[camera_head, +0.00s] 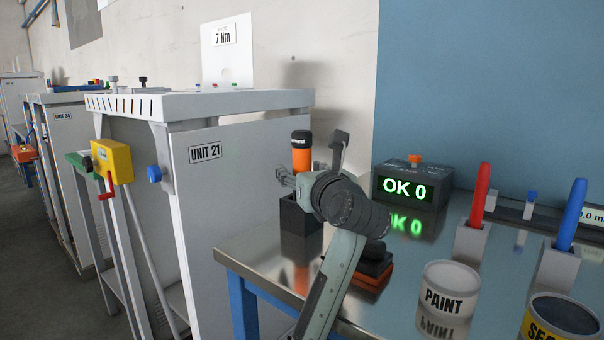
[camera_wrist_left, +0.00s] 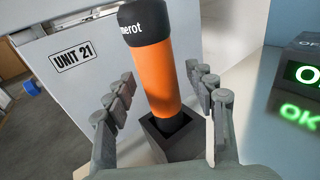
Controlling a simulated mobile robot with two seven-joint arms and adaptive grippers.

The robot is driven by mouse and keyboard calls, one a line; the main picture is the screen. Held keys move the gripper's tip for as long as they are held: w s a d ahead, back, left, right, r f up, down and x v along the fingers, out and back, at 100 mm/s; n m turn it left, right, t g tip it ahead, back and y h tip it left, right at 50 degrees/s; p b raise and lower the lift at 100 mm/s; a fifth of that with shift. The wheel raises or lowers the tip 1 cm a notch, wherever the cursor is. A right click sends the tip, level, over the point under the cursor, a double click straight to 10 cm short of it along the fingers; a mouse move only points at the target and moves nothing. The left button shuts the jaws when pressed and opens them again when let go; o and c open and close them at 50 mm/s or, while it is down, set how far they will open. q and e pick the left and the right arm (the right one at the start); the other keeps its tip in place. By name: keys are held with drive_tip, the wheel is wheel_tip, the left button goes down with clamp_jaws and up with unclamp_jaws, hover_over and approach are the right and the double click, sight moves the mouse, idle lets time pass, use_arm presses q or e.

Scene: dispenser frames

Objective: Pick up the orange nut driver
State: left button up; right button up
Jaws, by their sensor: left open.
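The orange nut driver (camera_head: 302,155) stands upright in a dark square holder (camera_head: 298,215) near the left end of the metal table. Its handle is orange with a black cap on top. In the left wrist view the nut driver (camera_wrist_left: 163,75) rises from the holder (camera_wrist_left: 170,138) between the two fingers of my left gripper (camera_wrist_left: 165,95). The gripper is open, with a gap showing on each side of the handle. In the head view my left gripper (camera_head: 290,178) is at the handle, partly hidden by my wrist. My right gripper is not in view.
A dark box reading OK 0 (camera_head: 405,188) stands behind and to the right. Red (camera_head: 480,195) and blue (camera_head: 571,215) tools stand in holders. A paint can (camera_head: 447,295) is at the front. The UNIT 21 cabinet (camera_head: 235,200) is close on the left.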

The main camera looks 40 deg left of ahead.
use_arm(q)
drive_tip(key=shift+w, duration=0.1)
drive_tip(key=shift+c, duration=0.3)
clamp_jaws()
